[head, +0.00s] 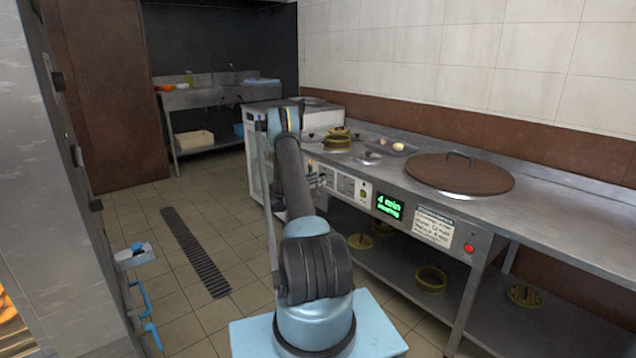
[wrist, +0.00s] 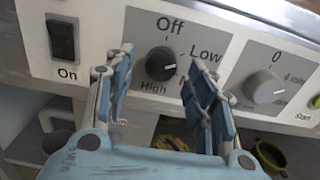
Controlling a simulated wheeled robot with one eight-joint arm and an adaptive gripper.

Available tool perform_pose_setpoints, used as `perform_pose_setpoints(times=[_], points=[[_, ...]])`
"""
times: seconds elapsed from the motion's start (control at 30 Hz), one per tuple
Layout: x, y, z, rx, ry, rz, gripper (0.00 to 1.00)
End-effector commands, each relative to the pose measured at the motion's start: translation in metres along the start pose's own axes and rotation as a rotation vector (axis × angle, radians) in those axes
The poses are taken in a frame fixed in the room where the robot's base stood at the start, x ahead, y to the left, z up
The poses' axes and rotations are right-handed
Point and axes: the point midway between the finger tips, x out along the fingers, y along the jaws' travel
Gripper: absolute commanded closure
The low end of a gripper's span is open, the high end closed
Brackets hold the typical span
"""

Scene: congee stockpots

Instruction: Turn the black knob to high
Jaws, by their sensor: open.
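The black knob (wrist: 160,63) sits on a light grey panel plate in the wrist view. Its white mark is on its right side. Around it are the labels "Off" above, "Low" to the upper right and "High" to the lower left; another label starting with "M" is partly hidden by my right finger. My gripper (wrist: 162,88) is open and empty, with one blue finger to the left of the knob and one to the right. Neither finger visibly grips the knob. In the head view, my arm blocks a clear look at the knob and the gripper.
An "On" rocker switch (wrist: 62,38) is left of the knob, and a grey dial (wrist: 263,87) is to the right. The head view shows the steel counter (head: 560,217) with a brown lid (head: 459,174), a green display (head: 390,206) and a red button (head: 469,248).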

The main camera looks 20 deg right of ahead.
Motion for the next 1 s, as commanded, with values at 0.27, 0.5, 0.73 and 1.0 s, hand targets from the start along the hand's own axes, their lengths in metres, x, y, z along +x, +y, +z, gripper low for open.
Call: perform_pose_setpoints(times=[0.27,0.5,0.73,1.0], points=[[0.0125,0.0002,0.0002,0.0,0.0,0.0,0.5],[0.0125,0.0002,0.0001,0.0,0.0,0.0,0.56],[0.0124,0.0003,0.0001,0.0,0.0,0.001,0.94],[0.0123,0.0008,0.0002,0.021,0.0,0.001,0.94]])
